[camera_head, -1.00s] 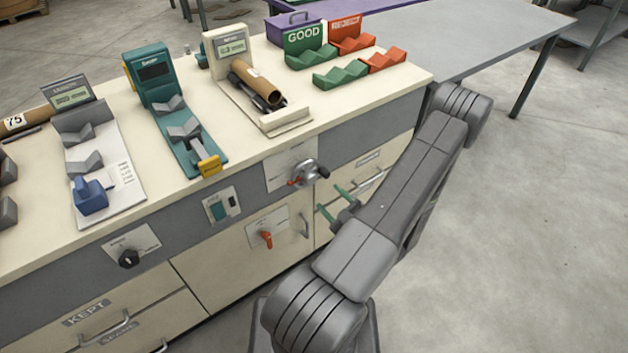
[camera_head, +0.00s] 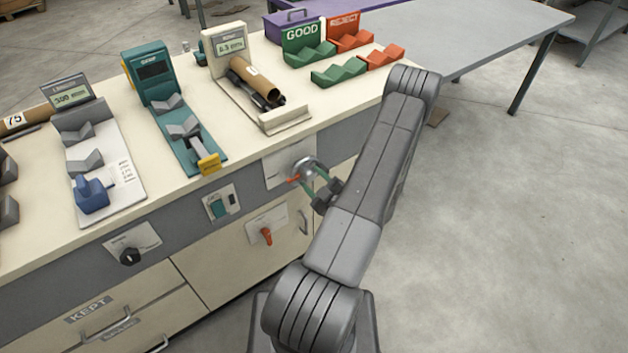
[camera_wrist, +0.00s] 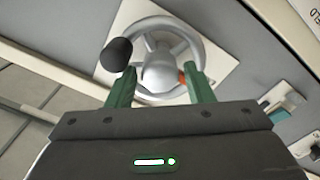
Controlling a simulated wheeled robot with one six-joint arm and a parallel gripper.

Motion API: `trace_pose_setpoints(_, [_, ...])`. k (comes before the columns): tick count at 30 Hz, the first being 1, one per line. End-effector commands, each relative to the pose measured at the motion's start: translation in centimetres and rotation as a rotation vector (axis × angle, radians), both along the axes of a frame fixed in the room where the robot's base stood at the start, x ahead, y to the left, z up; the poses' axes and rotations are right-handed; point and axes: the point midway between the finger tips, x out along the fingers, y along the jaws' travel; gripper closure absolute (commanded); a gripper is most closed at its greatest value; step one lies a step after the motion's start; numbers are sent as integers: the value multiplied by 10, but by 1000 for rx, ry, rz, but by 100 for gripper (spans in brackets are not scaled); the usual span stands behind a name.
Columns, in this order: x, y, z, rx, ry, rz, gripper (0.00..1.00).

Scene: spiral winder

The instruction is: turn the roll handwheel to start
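The roll handwheel (camera_wrist: 158,66) is a silver spoked wheel with a black knob (camera_wrist: 117,54) on its rim, mounted on a white plate (camera_wrist: 222,66). In the head view the handwheel (camera_head: 309,165) is on the bench front, partly hidden by my gripper. My gripper (camera_head: 310,183) has green fingers that reach toward the wheel. In the wrist view my gripper (camera_wrist: 160,85) is open, with its fingers apart on either side of the hub's lower part. The left fingertip is just below the knob. Whether either finger touches the wheel cannot be told. An orange pointer (camera_head: 294,179) shows beside the wheel.
Below the wheel are an orange-red lever (camera_head: 266,236) and a door handle (camera_head: 303,222). A switch panel (camera_head: 221,203) and a black knob dial (camera_head: 130,256) are to the left.

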Motion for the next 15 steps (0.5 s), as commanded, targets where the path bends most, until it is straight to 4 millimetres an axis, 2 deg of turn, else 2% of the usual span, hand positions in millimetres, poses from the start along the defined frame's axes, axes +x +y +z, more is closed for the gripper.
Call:
trace_pose_setpoints(1, [0, 0, 0, 0, 0, 0, 63])
trace_pose_setpoints(5, [0, 0, 0, 0, 0, 0, 88])
trace_pose_setpoints(15, [0, 0, -1, -35, -25, 0, 88])
